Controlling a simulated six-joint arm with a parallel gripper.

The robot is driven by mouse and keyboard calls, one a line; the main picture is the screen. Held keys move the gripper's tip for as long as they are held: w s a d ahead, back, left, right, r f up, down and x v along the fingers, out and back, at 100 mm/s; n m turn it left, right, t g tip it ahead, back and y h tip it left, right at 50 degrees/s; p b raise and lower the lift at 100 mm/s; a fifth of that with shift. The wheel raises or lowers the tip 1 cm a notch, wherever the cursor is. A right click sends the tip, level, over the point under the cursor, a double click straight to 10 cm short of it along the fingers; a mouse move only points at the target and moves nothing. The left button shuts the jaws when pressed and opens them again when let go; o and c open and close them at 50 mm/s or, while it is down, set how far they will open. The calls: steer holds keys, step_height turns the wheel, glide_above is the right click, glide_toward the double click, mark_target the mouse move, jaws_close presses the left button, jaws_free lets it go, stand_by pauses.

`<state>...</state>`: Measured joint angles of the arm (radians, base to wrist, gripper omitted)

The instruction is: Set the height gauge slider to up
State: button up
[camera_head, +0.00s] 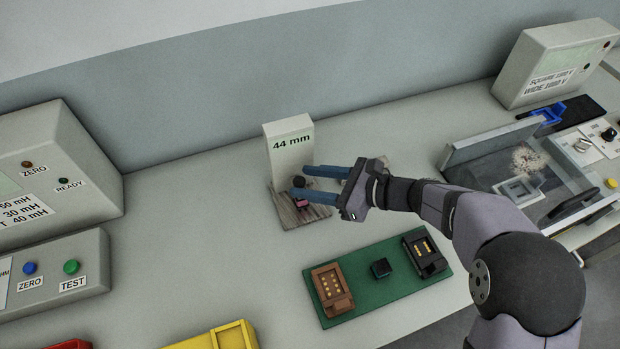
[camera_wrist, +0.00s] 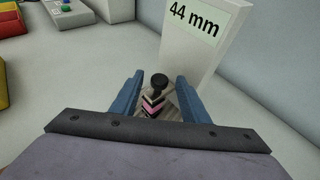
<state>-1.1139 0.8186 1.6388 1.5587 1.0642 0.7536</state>
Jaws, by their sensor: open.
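The height gauge (camera_head: 288,137) is a pale upright block labelled 44 mm, standing on a grey streaked base (camera_head: 287,213). It also shows in the wrist view (camera_wrist: 200,45). The slider has a dark round knob (camera_wrist: 158,80) and, below it, a part with pink and black chevrons (camera_wrist: 153,104). In the head view the knob (camera_head: 299,181) sits low in front of the block. My gripper (camera_head: 305,184) is open, with one blue finger on each side of the slider. In the wrist view the fingers (camera_wrist: 157,88) flank the knob, with gaps visible on both sides.
A green board (camera_head: 378,297) with brown and black sockets lies in front of the gauge. Meter boxes with buttons (camera_head: 52,272) stand at the left. A fixture with a raised clear cover (camera_head: 495,140) is at the right.

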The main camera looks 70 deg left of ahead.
jaws_close()
steer(key=shift+a+r+p, duration=0.1)
steer(key=shift+r+p, duration=0.5)
steer(key=shift+r, duration=1)
jaws_free()
steer(key=b+v, duration=0.2)
steer(key=v, duration=0.5)
